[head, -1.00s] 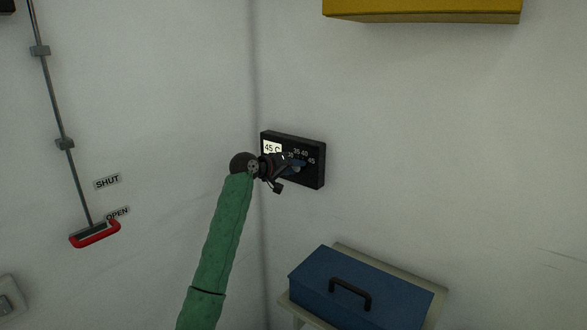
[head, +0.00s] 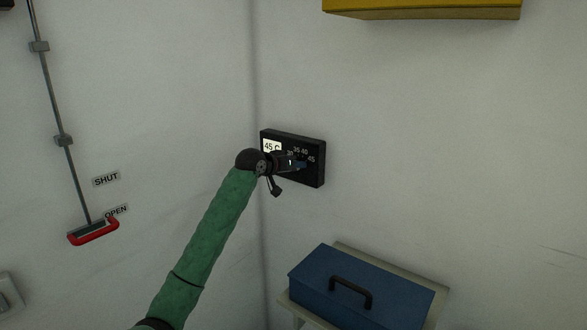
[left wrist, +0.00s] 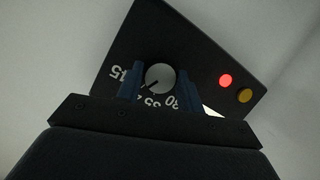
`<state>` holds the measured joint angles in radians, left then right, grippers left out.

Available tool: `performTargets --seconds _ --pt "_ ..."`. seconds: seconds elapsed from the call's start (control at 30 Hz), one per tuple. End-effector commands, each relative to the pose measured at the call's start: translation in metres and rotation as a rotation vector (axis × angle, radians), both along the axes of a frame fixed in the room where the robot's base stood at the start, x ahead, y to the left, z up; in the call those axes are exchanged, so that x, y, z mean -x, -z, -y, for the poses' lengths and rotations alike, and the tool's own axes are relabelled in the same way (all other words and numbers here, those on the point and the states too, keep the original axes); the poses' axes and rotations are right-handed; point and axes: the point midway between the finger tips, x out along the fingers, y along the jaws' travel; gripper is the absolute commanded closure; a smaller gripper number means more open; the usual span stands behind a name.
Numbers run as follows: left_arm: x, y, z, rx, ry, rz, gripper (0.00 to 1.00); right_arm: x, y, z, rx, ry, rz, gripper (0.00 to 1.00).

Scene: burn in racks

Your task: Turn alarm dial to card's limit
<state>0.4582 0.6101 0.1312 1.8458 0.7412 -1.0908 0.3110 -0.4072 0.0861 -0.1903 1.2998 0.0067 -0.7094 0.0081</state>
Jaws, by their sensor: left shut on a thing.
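The black alarm panel (head: 317,174) is on the wall right of the corner. Its white card (head: 272,146) reads 45 C, and its scale shows 30, 35, 40 and 45. My left gripper (head: 299,164) is at the panel and covers the dial in the head view. In the left wrist view the round grey dial (left wrist: 160,77) sits between the two blue fingers of my left gripper (left wrist: 160,85), which is shut on it. The dial's dark mark points down-left in that view, between 35 and 45, near the partly hidden 40. My right gripper is out of view.
In the left wrist view, a red light (left wrist: 225,80) and a yellow button (left wrist: 244,96) are on the panel. A blue toolbox (head: 360,290) stands below. A yellow box (head: 420,9) hangs above. A red-handled lever (head: 94,233) is on the left wall.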

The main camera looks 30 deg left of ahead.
Motion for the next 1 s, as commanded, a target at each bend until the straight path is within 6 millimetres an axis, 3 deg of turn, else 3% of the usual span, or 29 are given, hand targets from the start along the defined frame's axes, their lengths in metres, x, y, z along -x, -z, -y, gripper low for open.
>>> performTargets --seconds 0.37,1.0 --pt "0.000 0.001 0.000 -0.208 -0.001 0.016 0.86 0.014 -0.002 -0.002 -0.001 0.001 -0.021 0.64" --pt "0.000 0.000 0.000 -0.258 -0.001 0.020 0.86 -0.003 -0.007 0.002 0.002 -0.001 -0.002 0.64"
